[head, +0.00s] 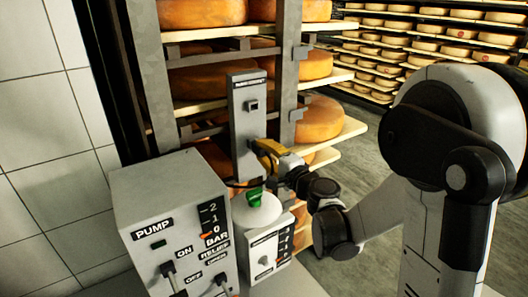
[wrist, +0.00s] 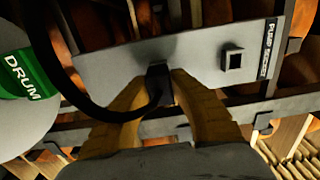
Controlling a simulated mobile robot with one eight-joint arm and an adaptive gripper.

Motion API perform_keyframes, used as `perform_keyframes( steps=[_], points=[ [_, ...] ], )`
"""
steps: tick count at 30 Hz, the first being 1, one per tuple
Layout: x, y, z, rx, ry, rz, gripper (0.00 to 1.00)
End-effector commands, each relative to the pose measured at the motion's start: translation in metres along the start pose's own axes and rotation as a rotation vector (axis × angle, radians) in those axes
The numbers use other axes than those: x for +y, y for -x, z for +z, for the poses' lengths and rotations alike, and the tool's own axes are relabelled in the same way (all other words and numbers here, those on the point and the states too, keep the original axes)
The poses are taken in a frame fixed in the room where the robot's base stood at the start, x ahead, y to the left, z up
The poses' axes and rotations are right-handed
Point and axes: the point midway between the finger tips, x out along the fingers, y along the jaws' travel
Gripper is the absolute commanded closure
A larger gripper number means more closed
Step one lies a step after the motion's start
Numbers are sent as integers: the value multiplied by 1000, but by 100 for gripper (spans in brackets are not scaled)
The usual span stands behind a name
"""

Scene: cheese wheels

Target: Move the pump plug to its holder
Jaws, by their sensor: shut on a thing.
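The black pump plug (wrist: 158,84) is between the two yellow fingers of my gripper (wrist: 160,79) in the wrist view. My gripper is shut on it. A black cable (wrist: 72,85) curves from the plug to the left. The plug is in front of the lower part of a grey panel (wrist: 120,62); I cannot tell whether it touches the panel. The panel's square socket (wrist: 232,60) is empty, beside the "PUMP SOCKET" label. In the head view my gripper (head: 264,150) is at the lower right of the upright panel (head: 243,130), below the socket (head: 252,105). The plug is hidden there.
A grey pump box (head: 170,200) with switches stands at the front left. A smaller control box (head: 265,255) and a green-labelled drum part (head: 256,196) are below my gripper. Shelves with cheese wheels (head: 318,120) stand behind the panel. Open floor lies to the right.

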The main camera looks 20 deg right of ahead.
Motion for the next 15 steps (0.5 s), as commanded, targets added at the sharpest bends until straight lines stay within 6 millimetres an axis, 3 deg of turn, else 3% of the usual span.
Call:
perform_keyframes(
  steps=[14, 15],
  points=[
    [0, -12, 0, 1, 0, 0, 100],
    [0, -12, 0, 1, 0, 0, 64]
  ],
)
